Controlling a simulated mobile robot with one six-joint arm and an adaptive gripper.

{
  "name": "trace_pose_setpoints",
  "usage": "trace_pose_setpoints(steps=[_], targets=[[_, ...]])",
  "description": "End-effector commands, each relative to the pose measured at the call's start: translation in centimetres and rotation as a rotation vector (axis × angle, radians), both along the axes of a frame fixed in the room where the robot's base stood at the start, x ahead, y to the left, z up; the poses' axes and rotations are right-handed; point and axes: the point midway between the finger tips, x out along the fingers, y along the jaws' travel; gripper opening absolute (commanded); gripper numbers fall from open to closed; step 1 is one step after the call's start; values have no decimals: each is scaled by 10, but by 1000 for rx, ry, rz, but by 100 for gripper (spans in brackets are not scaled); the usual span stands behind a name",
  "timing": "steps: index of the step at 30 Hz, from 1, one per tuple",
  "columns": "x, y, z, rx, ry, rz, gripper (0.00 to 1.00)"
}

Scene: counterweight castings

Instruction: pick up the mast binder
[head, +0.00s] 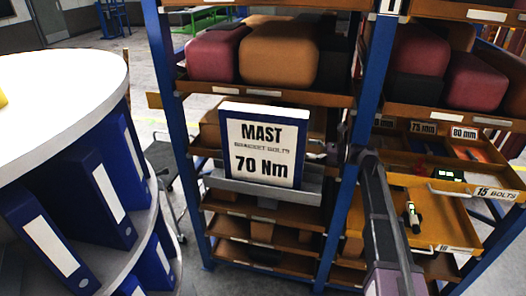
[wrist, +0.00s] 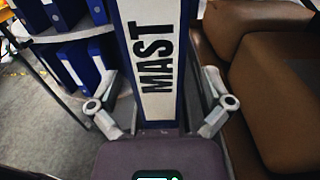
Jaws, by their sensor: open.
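The mast binder (head: 262,145) is a blue and white binder marked MAST, BRACKET BOLTS and 70 Nm. It stands upright in a grey holder (head: 225,184) at the front of the shelf rack. In the wrist view its white spine (wrist: 155,60) with MAST runs down the middle between my fingers. My gripper (wrist: 162,108) is open, with one finger on either side of the binder and visible gaps at both. In the head view my gripper (head: 334,150) is at the binder's right edge, small and partly hidden by my arm.
Brown and dark red padded blocks (head: 279,54) fill the shelf above the binder. A blue rack post (head: 350,165) stands close to my arm. Open orange drawers (head: 440,215) jut out at right. A round white stand (head: 60,85) with blue binders (head: 100,197) is at left.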

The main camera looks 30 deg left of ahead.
Motion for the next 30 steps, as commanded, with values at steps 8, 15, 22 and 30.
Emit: trace_pose_setpoints(steps=[8,15,22,30], targets=[[-1,2,0,0,0,1,100],[-9,22,2,0,0,2,100],[-14,43,2,0,0,0,100],[-16,48,2,0,0,-1,100]])
